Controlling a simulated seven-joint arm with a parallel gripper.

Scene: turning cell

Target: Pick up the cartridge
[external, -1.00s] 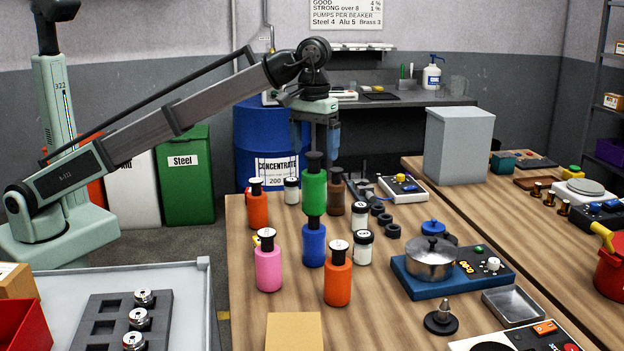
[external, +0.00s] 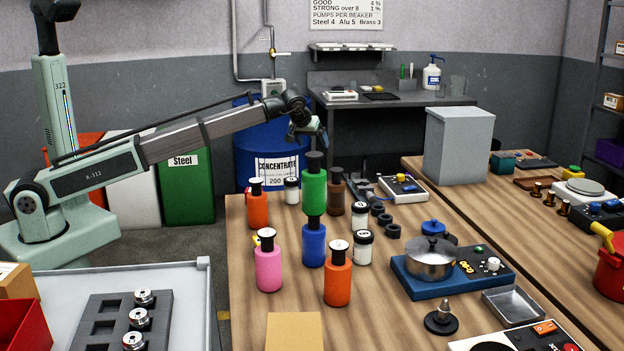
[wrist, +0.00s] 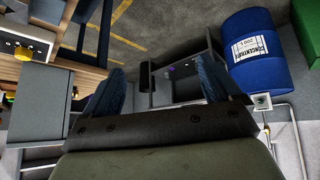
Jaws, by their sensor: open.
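My gripper (external: 318,138) is raised above the far end of the wooden table and tilted, with nothing held. In the wrist view its two blue fingers stand wide apart with an empty gap (wrist: 166,85) between them. No object is labelled as the cartridge, so I cannot tell which it is. Capped cylinders stand upright on the table: orange (external: 258,210), green (external: 314,190), blue (external: 314,247), pink (external: 268,270), front orange (external: 338,285) and brown (external: 335,205). The green one shows directly above the blue one; I cannot tell whether it is stacked or behind.
White jars (external: 360,220) and dark rings (external: 385,220) stand among the cylinders. A pot (external: 431,262) sits on a blue hotplate to the right. A blue drum (external: 257,145) is behind the table, a grey box (external: 459,143) at back right. A grey tray (external: 160,310) holds metal parts.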

